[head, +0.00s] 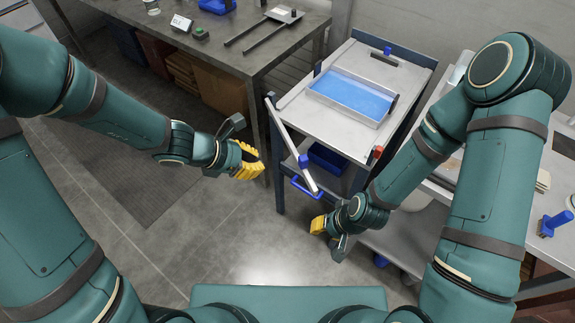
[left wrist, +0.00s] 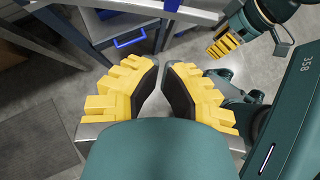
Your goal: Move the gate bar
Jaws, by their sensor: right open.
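The cart (head: 300,114) carries a tray of blue liquid (head: 352,94) and a red-topped piece (head: 377,153). A dark metal bench (head: 262,54) stands behind my left arm. A pale counter (head: 440,172) is at the right. The floor in front of the cart is clear.

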